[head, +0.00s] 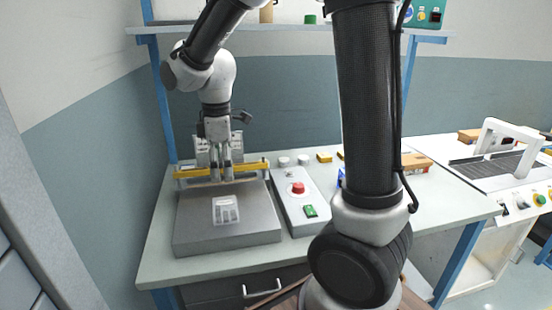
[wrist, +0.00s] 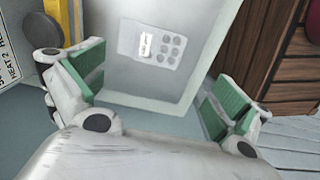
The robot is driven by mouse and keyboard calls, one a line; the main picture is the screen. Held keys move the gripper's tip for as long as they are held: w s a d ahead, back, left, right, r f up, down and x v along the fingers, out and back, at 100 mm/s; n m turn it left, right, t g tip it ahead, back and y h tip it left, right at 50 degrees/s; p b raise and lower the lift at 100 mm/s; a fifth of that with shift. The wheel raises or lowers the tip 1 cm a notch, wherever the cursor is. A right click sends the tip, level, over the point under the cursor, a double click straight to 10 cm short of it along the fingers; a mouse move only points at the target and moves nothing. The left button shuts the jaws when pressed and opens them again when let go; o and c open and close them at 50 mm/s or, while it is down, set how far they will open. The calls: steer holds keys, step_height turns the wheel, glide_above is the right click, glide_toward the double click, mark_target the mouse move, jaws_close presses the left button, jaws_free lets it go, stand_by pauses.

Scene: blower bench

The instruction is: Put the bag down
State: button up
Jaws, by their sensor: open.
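The bag (head: 226,210) is a small pale, see-through pouch lying flat on the grey metal plate (head: 195,236) of the bench machine. In the wrist view the bag (wrist: 158,45) shows a white strip and several round grey spots, and the plate (wrist: 190,85) lies around it. My gripper (head: 226,175) is over the back of the plate, near the yellow bar (head: 188,173). In the wrist view my gripper (wrist: 158,86) has its green-padded fingers wide apart with nothing between them. The bag is apart from both fingers.
A control box (head: 296,215) with a red button and green switch stands right of the plate. Small white jars (head: 284,161) and a yellow block (head: 324,157) sit behind it. A shelf (head: 285,29) runs above. My arm hides part of the bench's right side.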

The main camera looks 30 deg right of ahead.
steer(key=s+d+r+m+t, duration=0.2)
steer(key=s+d+r+m, duration=0.2)
steer(key=s+d+m, duration=0.3)
steer(key=s+d+r+m+t, duration=0.2)
steer(key=s+d+r+m, duration=0.3)
steer(key=s, duration=0.6)
steer(key=shift+s+d+m, duration=0.4)
steer(key=shift+d+m, duration=0.6)
steer(key=shift+d, duration=0.25)
steer(key=shift+r, duration=0.1)
